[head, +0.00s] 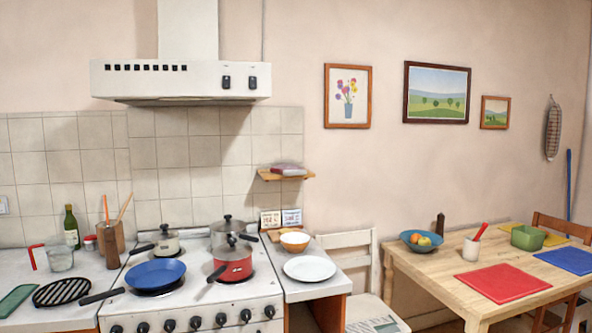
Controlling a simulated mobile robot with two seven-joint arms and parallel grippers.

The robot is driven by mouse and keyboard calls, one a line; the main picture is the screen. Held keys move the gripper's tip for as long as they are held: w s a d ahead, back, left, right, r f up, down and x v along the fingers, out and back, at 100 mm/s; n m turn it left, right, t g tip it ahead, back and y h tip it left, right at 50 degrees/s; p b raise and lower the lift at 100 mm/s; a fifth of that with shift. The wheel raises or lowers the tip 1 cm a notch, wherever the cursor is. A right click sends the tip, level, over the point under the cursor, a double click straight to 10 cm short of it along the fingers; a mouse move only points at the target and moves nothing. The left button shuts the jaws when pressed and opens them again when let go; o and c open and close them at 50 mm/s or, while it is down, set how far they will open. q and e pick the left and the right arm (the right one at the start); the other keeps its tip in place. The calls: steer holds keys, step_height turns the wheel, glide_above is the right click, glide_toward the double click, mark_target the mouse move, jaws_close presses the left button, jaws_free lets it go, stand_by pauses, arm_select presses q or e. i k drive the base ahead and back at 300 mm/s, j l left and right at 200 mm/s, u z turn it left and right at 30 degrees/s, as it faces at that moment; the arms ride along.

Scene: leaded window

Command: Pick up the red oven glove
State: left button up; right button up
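I cannot make out a clearly red oven glove. A long brown-grey checked cloth thing (553,128) hangs on the wall at the far right; it may be an oven glove, but it does not look plain red. A small pinkish-red and grey item (289,169) lies on the little wooden shelf; it is too small to tell what it is. Neither of my grippers is in view.
A white stove (190,319) holds a blue frying pan (155,274), a red pot (233,265) and other pots. A white plate (309,268) lies on the right counter.

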mark_target(284, 169)
steer(key=i+l, duration=0.9)
steer(key=l, duration=0.2)
steer(key=i+l+u, duration=0.1)
steer(key=i+l, duration=0.35)
steer(key=l, duration=0.1)
